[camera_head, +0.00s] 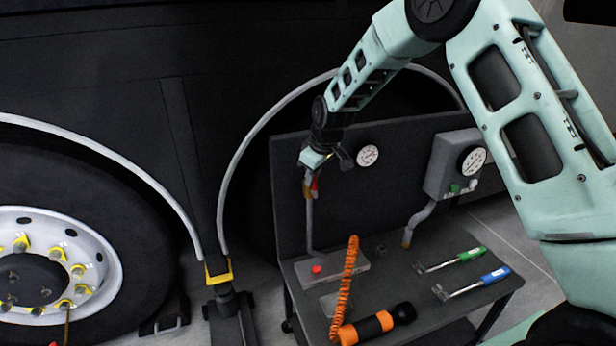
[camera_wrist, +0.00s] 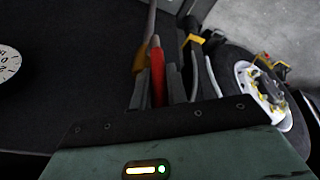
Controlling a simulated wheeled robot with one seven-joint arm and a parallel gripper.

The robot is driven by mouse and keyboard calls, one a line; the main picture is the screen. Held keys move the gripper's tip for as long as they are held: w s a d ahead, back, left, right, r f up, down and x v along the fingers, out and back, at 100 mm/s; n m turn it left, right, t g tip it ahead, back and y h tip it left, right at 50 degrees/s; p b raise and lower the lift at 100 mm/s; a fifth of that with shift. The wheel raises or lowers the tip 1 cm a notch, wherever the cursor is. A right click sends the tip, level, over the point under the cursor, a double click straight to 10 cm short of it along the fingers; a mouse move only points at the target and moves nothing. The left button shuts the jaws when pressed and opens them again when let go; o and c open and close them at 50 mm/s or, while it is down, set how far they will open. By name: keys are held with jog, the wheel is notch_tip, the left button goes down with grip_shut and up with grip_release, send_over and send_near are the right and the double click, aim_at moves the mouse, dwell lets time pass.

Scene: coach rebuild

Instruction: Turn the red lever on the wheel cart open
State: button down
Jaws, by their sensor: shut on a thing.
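The red lever (camera_head: 314,186) is on a grey pipe with a brass valve (camera_head: 308,192) at the left of the wheel cart's dark back panel (camera_head: 288,190). In the wrist view the red lever (camera_wrist: 158,78) stands between the two dark fingers. My gripper (camera_head: 315,170) reaches down to it from above, and it also shows in the wrist view (camera_wrist: 157,82). It is shut on the red lever. The fingers partly hide the lever, so its exact angle to the pipe is hard to tell.
A round gauge (camera_head: 368,155) sits right of the lever, and a grey gauge box (camera_head: 450,165) further right. The cart top holds an orange coiled hose (camera_head: 346,285), an orange torch (camera_head: 368,327) and green- and blue-handled tools (camera_head: 470,256). A bus wheel (camera_head: 60,230) stands left.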

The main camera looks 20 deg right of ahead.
jog(key=shift+d+y, duration=0.55)
jog(key=shift+y, duration=0.15)
jog(key=c, duration=1.4)
grip_release()
jog(key=b+v, duration=0.1)
jog(key=v, duration=1.6)
jog(key=shift+d+r, duration=0.1)
jog(key=shift+r, duration=0.1)
